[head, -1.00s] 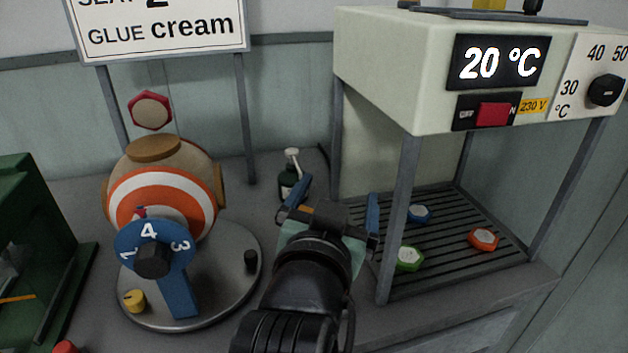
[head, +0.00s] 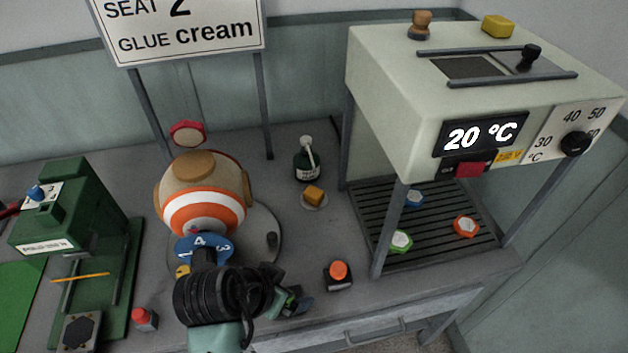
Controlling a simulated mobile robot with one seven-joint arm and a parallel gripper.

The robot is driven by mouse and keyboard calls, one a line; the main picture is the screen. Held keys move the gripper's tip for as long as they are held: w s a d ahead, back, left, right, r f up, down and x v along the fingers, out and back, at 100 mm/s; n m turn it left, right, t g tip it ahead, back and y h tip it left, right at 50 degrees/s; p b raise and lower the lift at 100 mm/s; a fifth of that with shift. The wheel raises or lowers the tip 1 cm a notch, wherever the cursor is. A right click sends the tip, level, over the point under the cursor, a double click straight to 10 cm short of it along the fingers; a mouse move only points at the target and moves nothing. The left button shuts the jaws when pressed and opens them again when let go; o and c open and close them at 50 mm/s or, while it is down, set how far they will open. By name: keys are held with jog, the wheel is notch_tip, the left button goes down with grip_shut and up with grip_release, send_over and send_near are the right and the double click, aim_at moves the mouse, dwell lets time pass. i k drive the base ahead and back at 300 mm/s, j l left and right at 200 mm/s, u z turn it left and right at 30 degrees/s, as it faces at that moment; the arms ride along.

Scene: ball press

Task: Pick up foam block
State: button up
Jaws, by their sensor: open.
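Two blocks could be the foam block, and I cannot tell which is meant. A small orange-yellow block (head: 314,195) sits on a small pale round dish (head: 316,206) on the bench, in front of the glue bottle. A yellow block (head: 497,26) lies on top of the cream heater box. My gripper (head: 292,300) is low in the middle of the head view, in front of the turntable. It is apart from both blocks, open, with nothing visible in it. Its fingers are partly hidden by my own arm.
The striped ball (head: 203,194) stands on the turntable behind my arm. A dark glue bottle (head: 307,163), an orange-topped dark item (head: 338,274) and a green press (head: 75,225) stand nearby. The heater (head: 400,110) stands right, with several hexagonal pieces on its slatted rack.

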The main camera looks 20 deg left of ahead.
aim_at(313, 195)
jog(key=i+j, duration=0.25)
jog(key=i, duration=0.15)
jog(key=i+j, duration=0.2)
jog(key=i, duration=0.25)
